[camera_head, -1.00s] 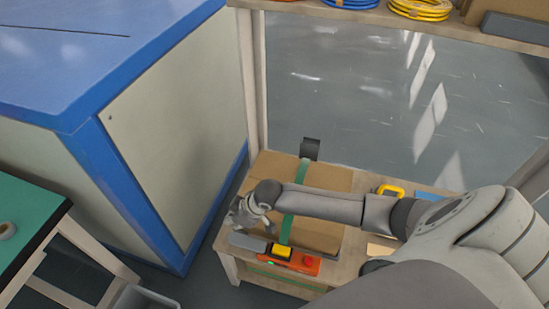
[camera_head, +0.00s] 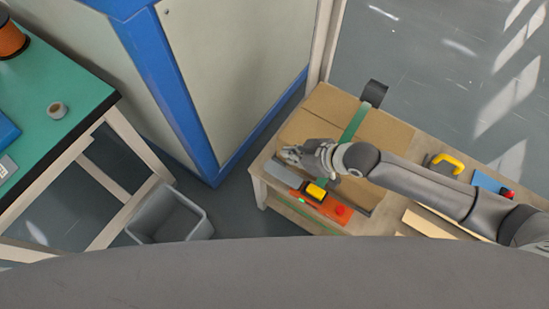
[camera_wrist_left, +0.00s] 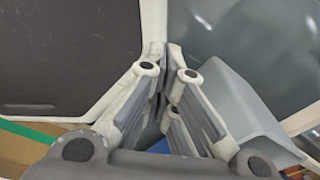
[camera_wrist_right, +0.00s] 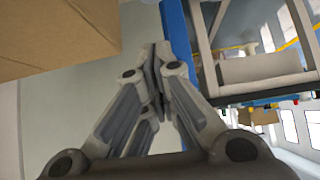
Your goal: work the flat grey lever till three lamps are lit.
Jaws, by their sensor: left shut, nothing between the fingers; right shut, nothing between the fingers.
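The flat grey lever (camera_head: 285,176) lies along the left end of an orange device (camera_head: 325,202) on a low wooden table. The device has a yellow block (camera_head: 316,190), a red button (camera_head: 340,210) and a small green glow (camera_head: 301,201) on its near side. I cannot tell how many lamps are lit. My right gripper (camera_head: 289,154) is over the cardboard box, just beyond the lever's far end; I cannot tell whether it touches. It shows shut and empty in the right wrist view (camera_wrist_right: 157,52). My left gripper (camera_wrist_left: 168,52) is shut and empty, outside the head view.
A taped cardboard box (camera_head: 388,126) lies behind the device. A yellow-handled tool (camera_head: 448,160) is to its right. A grey bin (camera_head: 172,215) stands on the floor at left. A blue-edged cabinet (camera_head: 225,75) and a green-topped bench (camera_head: 70,75) bound the left side.

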